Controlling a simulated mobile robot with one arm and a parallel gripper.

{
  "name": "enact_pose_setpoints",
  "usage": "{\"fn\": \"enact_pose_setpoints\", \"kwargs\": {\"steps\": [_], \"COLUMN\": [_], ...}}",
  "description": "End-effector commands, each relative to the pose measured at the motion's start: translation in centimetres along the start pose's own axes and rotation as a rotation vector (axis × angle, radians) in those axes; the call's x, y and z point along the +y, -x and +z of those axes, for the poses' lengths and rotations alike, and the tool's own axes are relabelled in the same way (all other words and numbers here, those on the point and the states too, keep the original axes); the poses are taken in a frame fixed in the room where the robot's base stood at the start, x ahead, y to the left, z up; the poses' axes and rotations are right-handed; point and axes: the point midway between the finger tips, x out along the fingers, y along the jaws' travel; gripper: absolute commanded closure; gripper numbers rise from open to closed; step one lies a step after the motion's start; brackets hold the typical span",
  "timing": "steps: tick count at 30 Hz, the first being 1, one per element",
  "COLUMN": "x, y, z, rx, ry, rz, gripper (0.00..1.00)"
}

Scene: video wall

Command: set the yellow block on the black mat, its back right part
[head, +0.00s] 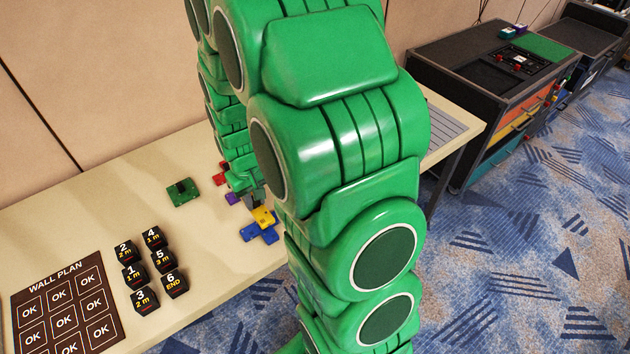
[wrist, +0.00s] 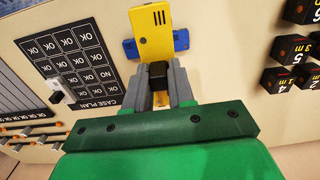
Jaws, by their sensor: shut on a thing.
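The yellow block (wrist: 151,32) is between the grey fingers of my gripper (wrist: 158,78) in the wrist view, and its far end sticks out past them. A black piece sits between the fingers at its near end. In the head view the yellow block (head: 263,215) lies just in front of my gripper (head: 252,200), which my green arm partly hides. A blue block (head: 250,234) shows beside and under the yellow one; I cannot tell whether they touch. I cannot make out a plain black mat; my arm hides the middle of the table.
Red (head: 220,178), purple (head: 233,198) and dark green (head: 183,192) blocks lie near my gripper. Several black numbered cubes (head: 152,262) and the WALL PLAN board (head: 66,262) are at left. The CASE PLAN board (wrist: 38,52) shows in the wrist view. A dark cabinet (head: 445,75) stands right.

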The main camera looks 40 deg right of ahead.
Motion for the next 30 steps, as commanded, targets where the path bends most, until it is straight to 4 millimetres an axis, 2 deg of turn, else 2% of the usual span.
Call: {"fn": "enact_pose_setpoints", "kwargs": {"steps": [3, 18, 24, 30], "x": [2.7, 12.7, 15.6, 17.0], "y": [0.3, 1.6, 2.0, 2.1], "z": [0.4, 3.6, 5.0, 5.8], "rx": [0.001, -0.001, 0.0, -0.001], "ry": [-0.005, -0.002, 0.001, 0.004], "rz": [0.0, 0.0, 0.001, 0.002], "gripper": [1.0, 1.0, 1.0, 1.0]}}
